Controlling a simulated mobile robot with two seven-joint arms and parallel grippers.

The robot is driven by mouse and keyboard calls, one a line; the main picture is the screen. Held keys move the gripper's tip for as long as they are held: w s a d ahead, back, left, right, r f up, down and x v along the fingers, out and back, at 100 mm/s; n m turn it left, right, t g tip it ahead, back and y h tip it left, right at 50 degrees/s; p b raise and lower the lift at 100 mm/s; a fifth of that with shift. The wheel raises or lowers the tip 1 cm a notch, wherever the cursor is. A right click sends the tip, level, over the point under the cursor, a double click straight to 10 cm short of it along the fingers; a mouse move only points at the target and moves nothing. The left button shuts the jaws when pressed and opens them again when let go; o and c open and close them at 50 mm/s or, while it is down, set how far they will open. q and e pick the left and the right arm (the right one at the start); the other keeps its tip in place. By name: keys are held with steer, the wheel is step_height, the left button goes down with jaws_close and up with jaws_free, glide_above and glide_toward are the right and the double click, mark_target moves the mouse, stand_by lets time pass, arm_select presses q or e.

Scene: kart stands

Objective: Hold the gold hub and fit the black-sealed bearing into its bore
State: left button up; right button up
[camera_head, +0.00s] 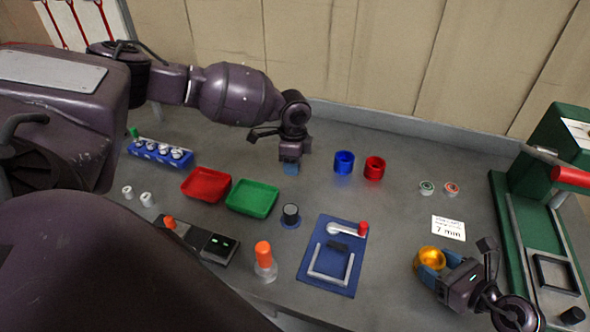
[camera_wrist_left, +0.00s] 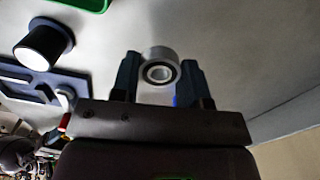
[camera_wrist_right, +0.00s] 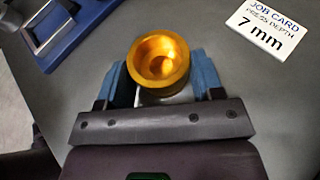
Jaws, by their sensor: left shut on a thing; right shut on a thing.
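The gold hub (camera_head: 432,255) sits low at the right, close over or on the table. In the right wrist view the hub (camera_wrist_right: 158,64) shows its open bore. My right gripper (camera_head: 436,268) is shut on the hub, one blue finger on each side. The bearing (camera_wrist_left: 158,68), a grey ring with a black seal around its inner ring, is between the fingers of my left gripper (camera_wrist_left: 158,78), which is shut on it. In the head view my left gripper (camera_head: 291,168) points down over the back of the table, away from the hub, and the bearing is hidden there.
A blue board (camera_head: 312,284) with a grey frame and red knob stands between the arms. A job card (camera_head: 448,228) reads 7 mm. Two small rings (camera_head: 427,187) (camera_head: 452,189) lie behind it. A green press (camera_head: 515,225) stands right. Red (camera_head: 206,184) and green (camera_head: 252,198) trays lie left.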

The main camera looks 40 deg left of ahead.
mark_target(293, 181)
arm_select(q)
steer(key=shift+f, duration=2.1)
steer(key=shift+f, duration=0.2)
steer(key=o, duration=1)
steer(key=shift+o, duration=0.2)
steer(key=shift+r, duration=0.15)
